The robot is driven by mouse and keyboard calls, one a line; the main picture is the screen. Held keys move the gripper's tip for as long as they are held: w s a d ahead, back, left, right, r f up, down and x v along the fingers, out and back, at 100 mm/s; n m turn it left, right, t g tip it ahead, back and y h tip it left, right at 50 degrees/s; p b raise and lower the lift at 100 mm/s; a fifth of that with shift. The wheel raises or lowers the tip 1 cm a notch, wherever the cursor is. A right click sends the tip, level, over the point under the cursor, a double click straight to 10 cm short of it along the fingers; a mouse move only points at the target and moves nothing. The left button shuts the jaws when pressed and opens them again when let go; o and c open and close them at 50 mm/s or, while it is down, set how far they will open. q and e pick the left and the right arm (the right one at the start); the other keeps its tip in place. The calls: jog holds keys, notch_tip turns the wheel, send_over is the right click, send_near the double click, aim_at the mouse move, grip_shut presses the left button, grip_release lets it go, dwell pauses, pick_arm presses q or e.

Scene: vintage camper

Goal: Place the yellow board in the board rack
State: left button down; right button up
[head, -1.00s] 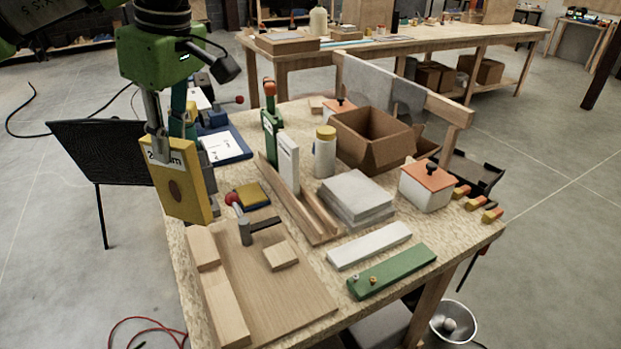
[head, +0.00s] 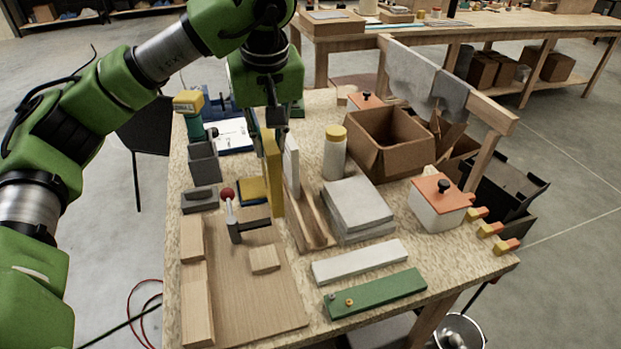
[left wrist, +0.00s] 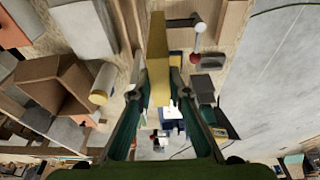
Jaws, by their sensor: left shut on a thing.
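The yellow board (head: 273,180) hangs upright from my left gripper (head: 270,130), which is shut on its upper part. In the left wrist view the yellow board (left wrist: 157,50) runs between the two fingers (left wrist: 155,88). The wooden board rack (head: 318,228) lies along the table, just right of the board's lower end. A white board (head: 291,162) stands upright in the rack, close beside the yellow board. I cannot tell whether the yellow board touches the rack. My gripper and arm hide the rack's far end. My right gripper is not in view.
Grey slabs (head: 360,208) and an open cardboard box (head: 388,140) stand right of the rack. A clamp with a red ball (head: 230,205) and a grey block holder (head: 204,163) are to the left. A yellow-lidded jar (head: 335,155) stands behind.

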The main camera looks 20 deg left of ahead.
pick_arm(q)
jog(key=w+d+f+p, duration=0.2)
jog(key=d+f+p, duration=0.1)
jog(key=d+f, duration=0.4)
jog(key=x, duration=0.3)
jog(key=shift+d+p, duration=0.35)
jog(key=c, duration=1.9)
grip_release()
jog(key=shift+f, duration=0.1)
jog(key=b+v, duration=0.2)
jog(key=v, duration=1)
jog(key=shift+b, duration=0.3)
jog(key=shift+w, duration=0.1)
